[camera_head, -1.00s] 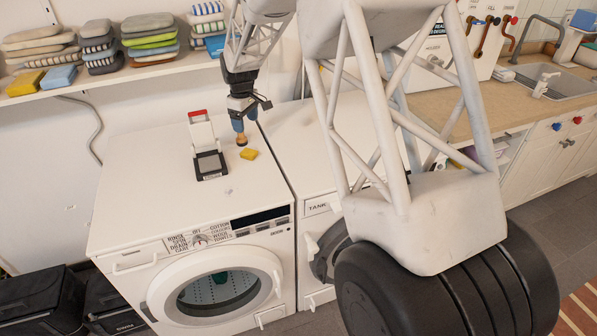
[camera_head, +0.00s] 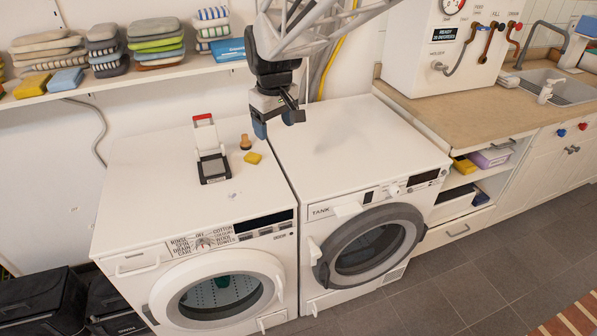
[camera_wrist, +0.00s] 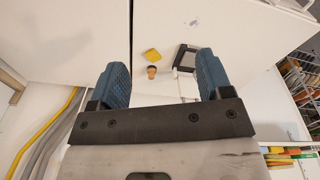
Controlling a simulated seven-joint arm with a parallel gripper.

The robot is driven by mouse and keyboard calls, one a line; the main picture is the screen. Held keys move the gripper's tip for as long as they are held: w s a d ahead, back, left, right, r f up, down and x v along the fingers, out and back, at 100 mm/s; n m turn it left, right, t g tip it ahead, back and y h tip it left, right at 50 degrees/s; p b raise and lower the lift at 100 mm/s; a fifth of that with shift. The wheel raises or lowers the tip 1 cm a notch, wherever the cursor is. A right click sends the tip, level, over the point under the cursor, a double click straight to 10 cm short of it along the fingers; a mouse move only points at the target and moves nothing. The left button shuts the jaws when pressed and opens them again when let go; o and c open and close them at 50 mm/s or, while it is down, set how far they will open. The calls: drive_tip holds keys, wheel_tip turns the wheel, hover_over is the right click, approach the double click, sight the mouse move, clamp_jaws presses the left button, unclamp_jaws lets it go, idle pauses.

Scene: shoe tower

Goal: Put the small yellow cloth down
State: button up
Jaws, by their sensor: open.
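A small yellow cloth (camera_head: 253,158) lies on top of the left washing machine (camera_head: 140,200), near its right edge. It also shows in the wrist view (camera_wrist: 153,55), beyond my fingertips. My gripper (camera_head: 275,127) is open and empty, above the machine tops near the seam between them. It is apart from the cloth, behind and to its right in the head view. In the wrist view my two blue fingers (camera_wrist: 160,80) stand wide apart with nothing between them.
A wooden-topped stamp (camera_head: 245,142) stands just behind the cloth. A black-and-white device with a red handle (camera_head: 212,155) is left of it. The right machine's top (camera_head: 350,145) is clear. A shelf (camera_head: 130,75) with folded cloth stacks runs along the wall.

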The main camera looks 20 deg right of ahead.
drive_tip(key=s+f+m+t, duration=0.1)
drive_tip(key=s+m, duration=0.3)
drive_tip(key=s, duration=2.2)
drive_tip(key=shift+s+d, duration=0.4)
drive_tip(key=shift+o, duration=0.5)
drive_tip(key=shift+w, duration=0.1)
